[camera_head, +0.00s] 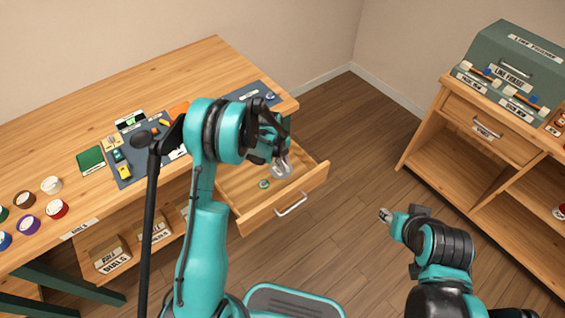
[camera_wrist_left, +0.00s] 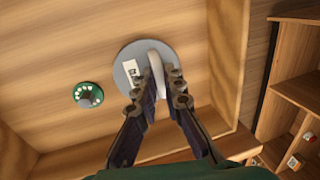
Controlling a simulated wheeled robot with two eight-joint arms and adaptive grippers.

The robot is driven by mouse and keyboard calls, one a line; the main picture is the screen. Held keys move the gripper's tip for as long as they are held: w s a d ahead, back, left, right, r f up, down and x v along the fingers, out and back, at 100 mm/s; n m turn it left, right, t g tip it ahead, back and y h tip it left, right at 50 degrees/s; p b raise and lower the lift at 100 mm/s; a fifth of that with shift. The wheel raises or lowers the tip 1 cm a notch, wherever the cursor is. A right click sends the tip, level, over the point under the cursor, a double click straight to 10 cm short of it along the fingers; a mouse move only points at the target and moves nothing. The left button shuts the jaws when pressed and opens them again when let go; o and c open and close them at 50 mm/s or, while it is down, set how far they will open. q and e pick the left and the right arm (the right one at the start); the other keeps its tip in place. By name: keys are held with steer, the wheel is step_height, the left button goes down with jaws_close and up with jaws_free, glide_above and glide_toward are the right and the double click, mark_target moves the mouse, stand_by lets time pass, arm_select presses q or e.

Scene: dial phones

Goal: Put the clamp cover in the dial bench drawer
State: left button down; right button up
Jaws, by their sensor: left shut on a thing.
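The clamp cover is a round grey disc with a pale upright grip and a small label; it shows in the left wrist view (camera_wrist_left: 128,76) and in the head view (camera_head: 282,170). My left gripper (camera_head: 277,153) is shut on its grip, with the fingers on both sides of it in the left wrist view (camera_wrist_left: 156,88). The cover is over the open wooden drawer (camera_head: 268,213) of the bench; I cannot tell whether it touches the drawer floor. My right gripper (camera_head: 385,215) is empty, away from the drawer; its fingers are too small to judge.
A small green dial (camera_head: 264,184) lies in the drawer beside the cover. A cabinet (camera_head: 480,150) stands at right, with bare floor between.

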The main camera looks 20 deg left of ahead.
arm_select(q)
steer(key=c, duration=2)
jaws_free()
steer(key=shift+f, duration=0.1)
steer(key=o, duration=0.4)
